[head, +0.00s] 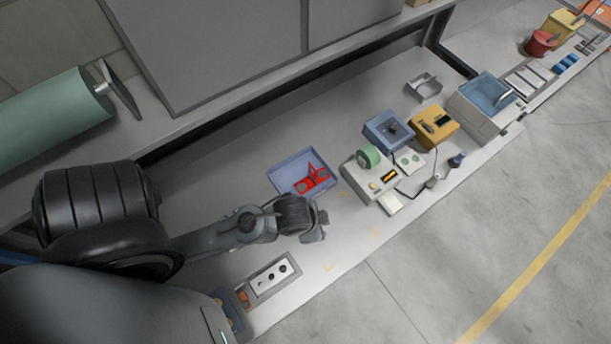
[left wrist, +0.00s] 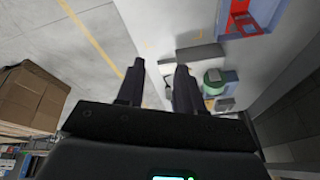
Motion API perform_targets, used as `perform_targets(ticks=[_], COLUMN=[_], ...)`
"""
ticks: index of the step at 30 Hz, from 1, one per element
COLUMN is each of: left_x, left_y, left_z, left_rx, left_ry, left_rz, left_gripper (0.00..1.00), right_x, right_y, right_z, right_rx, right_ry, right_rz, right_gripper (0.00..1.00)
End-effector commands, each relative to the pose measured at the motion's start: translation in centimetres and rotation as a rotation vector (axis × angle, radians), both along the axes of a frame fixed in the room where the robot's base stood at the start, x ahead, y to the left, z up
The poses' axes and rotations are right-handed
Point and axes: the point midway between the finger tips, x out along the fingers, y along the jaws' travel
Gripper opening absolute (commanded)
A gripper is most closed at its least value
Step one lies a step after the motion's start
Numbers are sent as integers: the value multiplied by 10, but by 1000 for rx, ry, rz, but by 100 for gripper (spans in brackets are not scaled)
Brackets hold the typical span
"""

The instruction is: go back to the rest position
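My left gripper (head: 318,226) hangs over the front part of the light workbench (head: 225,168), just in front of a blue tray (head: 284,178) with a red item (head: 315,179) in it. In the left wrist view the two dark fingers of the gripper (left wrist: 159,70) stand apart with nothing held between them. The tray (left wrist: 262,12) and red item (left wrist: 240,20) show at the top right there. My right gripper is not in view.
A beige device with a green roll (head: 370,157) stands right of the gripper. A grey panel with black knobs (head: 272,277) lies near my body. Blue and yellow boxes (head: 433,127) stand farther right. A cardboard box (left wrist: 32,95) shows in the wrist view. Open floor lies in front.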

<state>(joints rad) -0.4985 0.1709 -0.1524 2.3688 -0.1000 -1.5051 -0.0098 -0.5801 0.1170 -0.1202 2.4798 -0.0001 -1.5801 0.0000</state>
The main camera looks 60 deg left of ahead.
Motion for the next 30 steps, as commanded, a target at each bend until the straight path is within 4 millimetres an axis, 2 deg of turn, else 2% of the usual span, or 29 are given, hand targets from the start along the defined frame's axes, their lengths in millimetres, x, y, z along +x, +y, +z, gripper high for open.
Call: perform_targets(ticks=[1,3,6,30], left_x=[-12,-21,-29,-30], left_y=[3,7,10,10], left_z=[8,16,22,23], left_rx=[-24,-46,-61,-64], left_ry=[15,29,41,42], left_rz=[56,112,153,158], left_gripper=[37,37,37,37], right_x=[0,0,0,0], right_y=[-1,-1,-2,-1], right_z=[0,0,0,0], right_rx=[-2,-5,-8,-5], right_ry=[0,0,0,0], right_rz=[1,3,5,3], right_gripper=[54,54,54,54])
